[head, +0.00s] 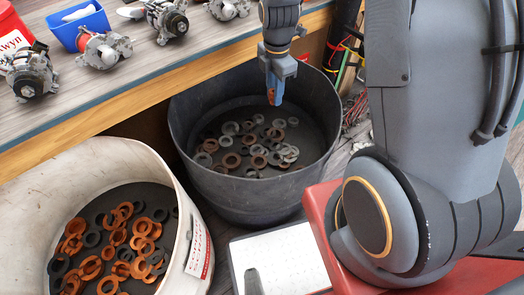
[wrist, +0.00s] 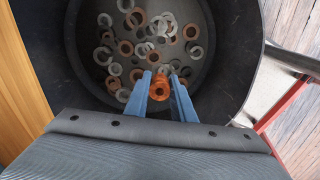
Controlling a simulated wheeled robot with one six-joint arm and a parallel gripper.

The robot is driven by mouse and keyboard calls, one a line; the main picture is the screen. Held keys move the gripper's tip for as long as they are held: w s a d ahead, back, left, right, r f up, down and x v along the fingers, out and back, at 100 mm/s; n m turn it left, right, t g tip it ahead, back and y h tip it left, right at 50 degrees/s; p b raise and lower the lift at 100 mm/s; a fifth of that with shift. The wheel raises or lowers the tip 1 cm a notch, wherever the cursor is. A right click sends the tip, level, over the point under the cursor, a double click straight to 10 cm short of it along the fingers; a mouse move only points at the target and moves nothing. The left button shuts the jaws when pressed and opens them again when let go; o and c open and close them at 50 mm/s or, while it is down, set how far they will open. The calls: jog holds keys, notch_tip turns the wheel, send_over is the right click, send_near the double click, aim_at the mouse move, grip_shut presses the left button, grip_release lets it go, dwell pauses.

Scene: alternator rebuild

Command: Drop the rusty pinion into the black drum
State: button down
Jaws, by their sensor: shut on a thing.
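The rusty pinion (wrist: 160,88) is a small orange-brown toothed part with a hole in its middle. My gripper (wrist: 160,82) is shut on it, one blue finger on each side. In the head view my gripper (head: 275,90) points down over the black drum (head: 245,192), and the pinion shows as a brown patch between the fingertips. The drum is round, dark and open at the top. Grey and rusty rings lie on its floor. In the wrist view the drum (wrist: 88,60) surrounds the pinion on all visible sides. The exact height above the drum floor is hard to tell.
A white drum (head: 180,215) with orange and dark rings stands at the front left. A workbench (head: 120,85) behind carries alternators, a blue bin (head: 78,25) and a red container (head: 14,32). A white-topped box (head: 285,262) is in front of the black drum.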

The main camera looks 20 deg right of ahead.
jog(key=shift+w+f+n, duration=0.1)
jog(key=shift+f+n, duration=0.25)
jog(key=shift+n, duration=0.25)
notch_tip(320, 180, down, 6)
jog(key=b, duration=0.6)
jog(key=shift+r, duration=0.15)
jog(key=c, duration=1.4)
grip_release()
jog(key=shift+c, duration=0.2)
notch_tip(320, 180, up, 8)
jog(key=p, duration=0.1)
